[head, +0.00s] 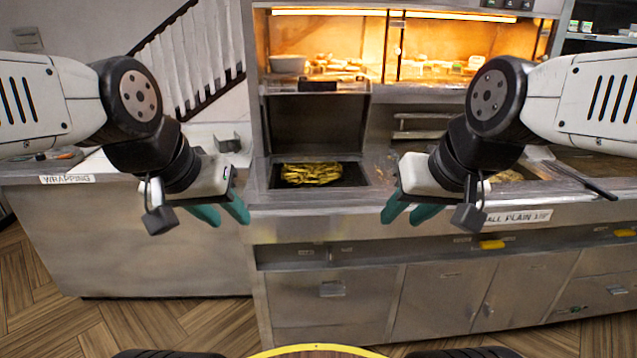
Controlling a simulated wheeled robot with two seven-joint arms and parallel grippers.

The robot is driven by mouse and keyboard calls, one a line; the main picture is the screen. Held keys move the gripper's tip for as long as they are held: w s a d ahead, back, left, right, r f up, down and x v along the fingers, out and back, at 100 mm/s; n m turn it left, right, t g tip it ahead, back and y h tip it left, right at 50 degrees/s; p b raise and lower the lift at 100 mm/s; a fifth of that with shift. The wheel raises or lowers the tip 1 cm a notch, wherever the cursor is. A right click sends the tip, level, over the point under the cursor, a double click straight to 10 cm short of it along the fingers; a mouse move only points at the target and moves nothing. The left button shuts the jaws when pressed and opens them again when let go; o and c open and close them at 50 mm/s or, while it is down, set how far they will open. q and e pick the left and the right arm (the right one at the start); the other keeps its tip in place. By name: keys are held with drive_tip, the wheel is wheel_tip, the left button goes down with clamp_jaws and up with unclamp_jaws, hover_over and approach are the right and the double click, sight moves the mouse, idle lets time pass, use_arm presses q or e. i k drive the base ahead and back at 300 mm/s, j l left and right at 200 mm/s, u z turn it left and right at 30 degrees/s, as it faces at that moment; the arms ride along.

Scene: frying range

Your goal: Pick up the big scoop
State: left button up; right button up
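I cannot clearly make out a big scoop. A dark, thin handle-like bar (598,188) lies on the counter at the right; whether it belongs to a scoop I cannot tell. My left gripper (222,213) has teal fingers spread apart and empty, in front of the join between the left counter and the range. My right gripper (407,212) is also spread and empty, in front of the range's front edge. Both are apart from the dark bar. My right arm hides part of the counter behind it.
Golden chips (312,173) fill a sunken bin between my grippers, with a raised metal panel (318,124) behind. A second chip bin (507,176) lies at the right. The lit warmer (330,50) stands above. The left counter (66,179) is labelled "WRAPPING".

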sight(230, 145)
drive_tip(key=i+j+z, duration=0.1)
drive_tip(key=i+j, duration=0.3)
drive_tip(key=j, duration=0.25)
drive_tip(key=i+j+z, duration=0.25)
drive_tip(key=i+j, duration=0.15)
drive_tip(key=j, duration=0.3)
drive_tip(key=i+j, duration=0.2)
drive_tip(key=j, duration=0.2)
drive_tip(key=z, duration=0.05)
